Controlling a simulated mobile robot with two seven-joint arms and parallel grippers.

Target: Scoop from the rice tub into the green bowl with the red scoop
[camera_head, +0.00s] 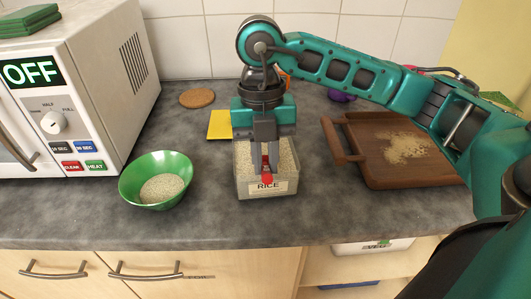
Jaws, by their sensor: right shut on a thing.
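The rice tub (285,188) stands on the counter in the middle of the head view. It is a clear box labelled RICE with rice in it. My right gripper (265,160) points down over the tub and is shut on the red scoop (267,179). Only small red parts of the scoop show; the gripper hides the rest, and I cannot tell how much rice it holds. The green bowl (133,184) stands to the left of the tub, upright, with a mound of rice (161,188) inside. My left gripper is not in view.
A white microwave (92,70) reading OFF stands at the left. A wooden tray (366,170) with spilled grains lies to the right of the tub. A cork coaster (197,98) and a yellow square (219,125) lie behind. The counter between bowl and tub is clear.

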